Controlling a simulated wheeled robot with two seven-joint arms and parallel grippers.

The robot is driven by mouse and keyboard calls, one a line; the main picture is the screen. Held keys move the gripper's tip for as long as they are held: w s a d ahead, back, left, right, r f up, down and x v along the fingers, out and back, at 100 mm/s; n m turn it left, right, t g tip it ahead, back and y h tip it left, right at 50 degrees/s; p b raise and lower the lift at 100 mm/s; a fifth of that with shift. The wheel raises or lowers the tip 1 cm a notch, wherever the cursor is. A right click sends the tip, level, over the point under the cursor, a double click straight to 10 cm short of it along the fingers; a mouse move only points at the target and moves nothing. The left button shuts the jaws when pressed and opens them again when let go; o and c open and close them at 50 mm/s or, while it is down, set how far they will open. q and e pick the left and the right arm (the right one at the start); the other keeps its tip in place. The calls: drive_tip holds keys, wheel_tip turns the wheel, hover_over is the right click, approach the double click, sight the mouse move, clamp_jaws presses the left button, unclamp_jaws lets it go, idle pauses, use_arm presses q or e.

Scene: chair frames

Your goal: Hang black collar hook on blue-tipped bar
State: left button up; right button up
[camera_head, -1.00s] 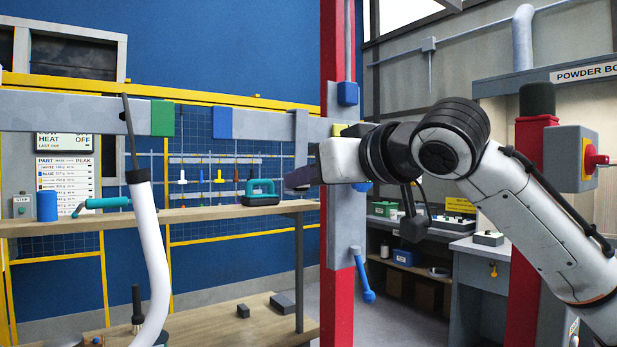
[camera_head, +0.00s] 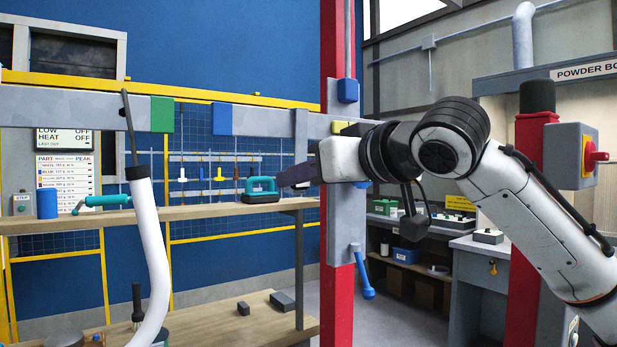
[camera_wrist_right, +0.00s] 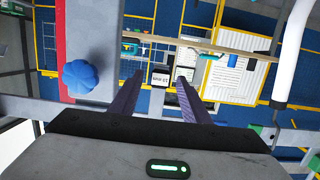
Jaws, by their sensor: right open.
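The black collar hook is a white curved tube (camera_head: 148,255) with a black collar (camera_head: 137,173) and a thin dark hook (camera_head: 129,120). The hook reaches up over the grey bar with the green tip (camera_head: 162,115) at the left, and the tube hangs upright below. The blue-tipped bar (camera_head: 262,122) comes from the red post, its blue end (camera_head: 222,120) facing the green tip across a gap; nothing hangs near that end. My right gripper (camera_head: 284,176) is open and empty, below the blue-tipped bar. The right wrist view shows its two fingers apart (camera_wrist_right: 157,95) and the white tube (camera_wrist_right: 293,50) at the right.
The red post (camera_head: 336,290) with a blue-handled lever (camera_head: 364,278) stands behind my right wrist. A bench shelf (camera_head: 200,212) behind holds a teal clamp-like item (camera_head: 261,190) and a blue cylinder (camera_head: 47,205). Open space lies between the tube and my gripper.

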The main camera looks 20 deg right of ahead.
drive_tip(key=v, duration=0.8)
drive_tip(key=shift+b, duration=0.3)
idle(0.9)
